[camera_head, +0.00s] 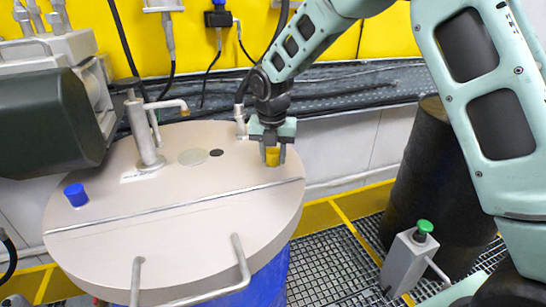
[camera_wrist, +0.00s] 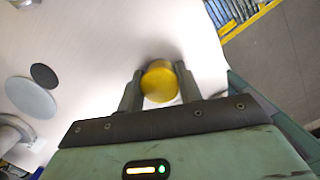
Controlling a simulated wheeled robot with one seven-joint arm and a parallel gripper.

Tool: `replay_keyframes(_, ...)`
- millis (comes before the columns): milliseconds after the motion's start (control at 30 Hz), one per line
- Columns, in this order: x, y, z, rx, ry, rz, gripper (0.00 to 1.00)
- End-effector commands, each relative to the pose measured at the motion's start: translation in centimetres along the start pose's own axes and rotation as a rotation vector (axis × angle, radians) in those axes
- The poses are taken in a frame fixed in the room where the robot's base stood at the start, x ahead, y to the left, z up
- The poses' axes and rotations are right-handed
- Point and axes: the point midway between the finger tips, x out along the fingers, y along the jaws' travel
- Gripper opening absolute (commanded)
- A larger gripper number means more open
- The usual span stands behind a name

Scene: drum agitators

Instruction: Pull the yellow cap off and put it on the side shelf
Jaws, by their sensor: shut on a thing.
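The yellow cap (camera_head: 272,157) is at the right part of the round beige drum lid (camera_head: 190,215). My gripper (camera_head: 272,152) points down over it, with one finger on each side. In the wrist view the yellow cap (camera_wrist: 159,82) lies between the two fingers of my gripper (camera_wrist: 158,88), which is shut on it. I cannot tell whether the cap still sits on the lid or is slightly raised. The side shelf is not clearly identifiable; a dark ribbed ledge (camera_head: 345,91) runs behind the drum along the wall.
A blue cap (camera_head: 76,195) stands on the lid's left. A metal pipe fitting (camera_head: 148,135) rises from the lid near a dark motor housing (camera_head: 50,125). A handle (camera_head: 241,262) is at the front. A grey box with a green button (camera_head: 424,227) and a dark drum (camera_head: 432,180) stand right.

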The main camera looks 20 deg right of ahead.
Motion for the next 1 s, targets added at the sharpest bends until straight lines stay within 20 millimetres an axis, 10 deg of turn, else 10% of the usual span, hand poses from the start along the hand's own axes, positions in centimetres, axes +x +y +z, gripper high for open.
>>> replay_keyframes(1000, -2.2, 0.0, 0.3, 0.001, 0.0, 0.0, 0.08)
